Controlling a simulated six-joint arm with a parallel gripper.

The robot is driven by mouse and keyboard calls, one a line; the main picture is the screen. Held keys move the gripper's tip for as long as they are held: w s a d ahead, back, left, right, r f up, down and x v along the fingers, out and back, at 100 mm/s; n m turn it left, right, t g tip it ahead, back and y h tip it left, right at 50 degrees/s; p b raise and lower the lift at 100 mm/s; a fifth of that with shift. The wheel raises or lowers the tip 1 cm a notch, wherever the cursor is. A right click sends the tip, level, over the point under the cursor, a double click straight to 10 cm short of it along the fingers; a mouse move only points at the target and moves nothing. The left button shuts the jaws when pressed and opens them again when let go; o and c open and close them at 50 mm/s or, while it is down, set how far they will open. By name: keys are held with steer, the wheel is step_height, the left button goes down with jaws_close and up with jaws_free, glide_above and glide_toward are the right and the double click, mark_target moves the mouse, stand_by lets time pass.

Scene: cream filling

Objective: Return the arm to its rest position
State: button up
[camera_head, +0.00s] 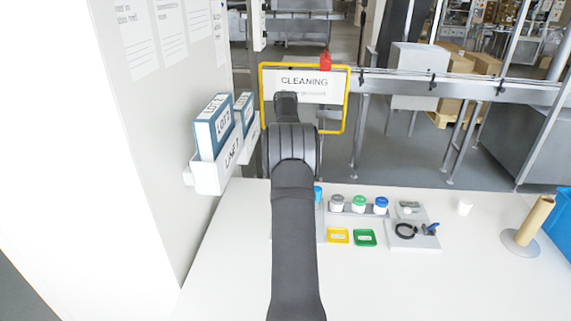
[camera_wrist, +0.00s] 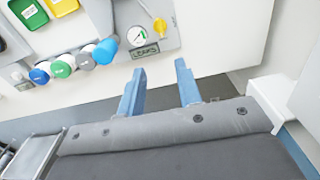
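My arm (camera_head: 294,220) reaches forward over the middle of the white table, its upper end in front of the sign reading CLEANING. In the head view the fingers cannot be made out. In the wrist view my gripper (camera_wrist: 158,82) shows two blue fingers spread apart with nothing between them. Beyond the fingertips is a grey panel with a round gauge (camera_wrist: 137,36) and a small dark label; the fingers appear apart from it.
Jars with grey (camera_head: 337,203), green (camera_head: 359,203) and blue (camera_head: 381,205) lids stand right of my arm. Yellow (camera_head: 338,236) and green (camera_head: 365,238) trays lie nearer. A wall rack (camera_head: 212,172) holds binders on the left. A brown roll (camera_head: 534,220) stands far right. The front right table is clear.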

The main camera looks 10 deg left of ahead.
steer(key=shift+f, duration=0.15)
step_height(320, 180, down, 17)
steer(key=shift+f, duration=0.1)
stand_by(0.5)
stand_by(0.4)
steer(key=shift+f, duration=0.1)
steer(key=n, duration=0.3)
step_height(320, 180, up, 18)
steer(key=f+n, duration=0.2)
steer(key=f, duration=0.2)
steer(key=f+n, duration=0.2)
steer(key=f, duration=0.2)
steer(key=f+n, duration=0.2)
steer(key=f, duration=0.3)
steer(key=shift+w+n, duration=0.2)
steer(key=shift+n, duration=0.2)
steer(key=shift+f+n, duration=0.4)
steer(key=shift+f, duration=0.15)
stand_by(0.7)
steer(key=shift+o, duration=0.2)
